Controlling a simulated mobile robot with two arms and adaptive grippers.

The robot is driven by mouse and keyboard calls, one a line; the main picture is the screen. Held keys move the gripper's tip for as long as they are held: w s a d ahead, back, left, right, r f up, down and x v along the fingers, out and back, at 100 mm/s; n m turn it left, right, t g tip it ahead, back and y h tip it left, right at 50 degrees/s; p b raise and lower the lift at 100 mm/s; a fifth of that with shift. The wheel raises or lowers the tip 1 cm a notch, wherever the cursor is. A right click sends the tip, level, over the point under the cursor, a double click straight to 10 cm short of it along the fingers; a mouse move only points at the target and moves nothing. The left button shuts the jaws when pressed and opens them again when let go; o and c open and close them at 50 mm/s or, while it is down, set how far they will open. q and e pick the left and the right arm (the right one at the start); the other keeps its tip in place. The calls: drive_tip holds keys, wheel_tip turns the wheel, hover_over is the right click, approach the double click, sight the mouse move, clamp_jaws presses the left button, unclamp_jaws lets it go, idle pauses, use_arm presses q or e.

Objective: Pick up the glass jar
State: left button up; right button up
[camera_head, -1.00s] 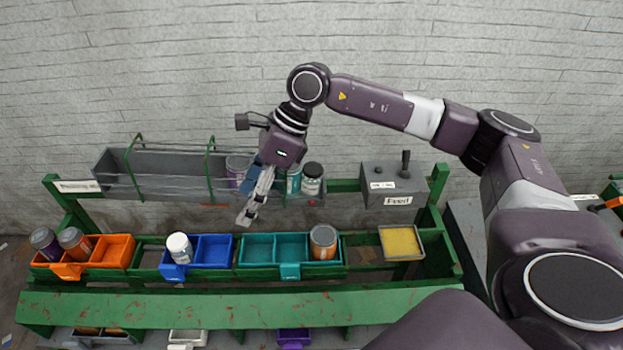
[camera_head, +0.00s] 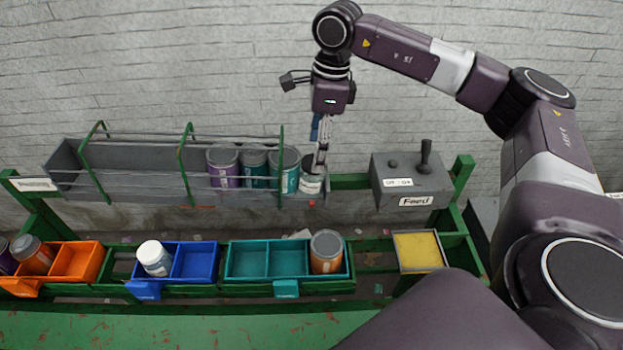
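Several jars stand in a row at the right end of the grey chute. The last one on the right, a jar with a dark lid and a white label (camera_head: 311,184), may be the glass jar; I cannot tell for sure. My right gripper (camera_head: 320,162) points down at this jar, its fingers overlapping the lid in the picture. The fingers show nearly edge-on, so whether they are open or touching the jar is unclear. To its left stand teal jars (camera_head: 286,172) and a purple jar (camera_head: 224,170). My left gripper is out of view.
The grey chute (camera_head: 120,188) has green hoops and rails. A grey feed box (camera_head: 411,180) with a lever stands to its right. Below are orange (camera_head: 74,262), blue (camera_head: 195,262) and teal bins (camera_head: 247,262), some holding jars, and a yellow-lined tray (camera_head: 418,250).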

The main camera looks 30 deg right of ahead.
sight(312, 176)
drive_tip(key=shift+w+d+f, duration=0.2)
drive_tip(key=shift+w+f, duration=0.1)
drive_tip(key=shift+f, duration=0.25)
drive_tip(key=shift+w+d+f, duration=0.1)
drive_tip(key=shift+w+f, duration=0.05)
drive_tip(key=shift+f, duration=0.55)
drive_tip(key=shift+a+f+p, duration=0.35)
drive_tip(key=shift+f+p, duration=0.25)
drive_tip(key=shift+p, duration=0.05)
drive_tip(key=f, duration=0.1)
drive_tip(key=f+p, duration=0.1)
drive_tip(key=f, duration=0.1)
drive_tip(key=f+p, duration=0.1)
drive_tip(key=f, duration=0.1)
drive_tip(key=shift+w+a, duration=0.1)
drive_tip(key=shift+a, duration=0.15)
drive_tip(key=shift+r, duration=0.1)
drive_tip(key=shift+c, duration=1.3)
drive_tip(key=c, duration=1.1)
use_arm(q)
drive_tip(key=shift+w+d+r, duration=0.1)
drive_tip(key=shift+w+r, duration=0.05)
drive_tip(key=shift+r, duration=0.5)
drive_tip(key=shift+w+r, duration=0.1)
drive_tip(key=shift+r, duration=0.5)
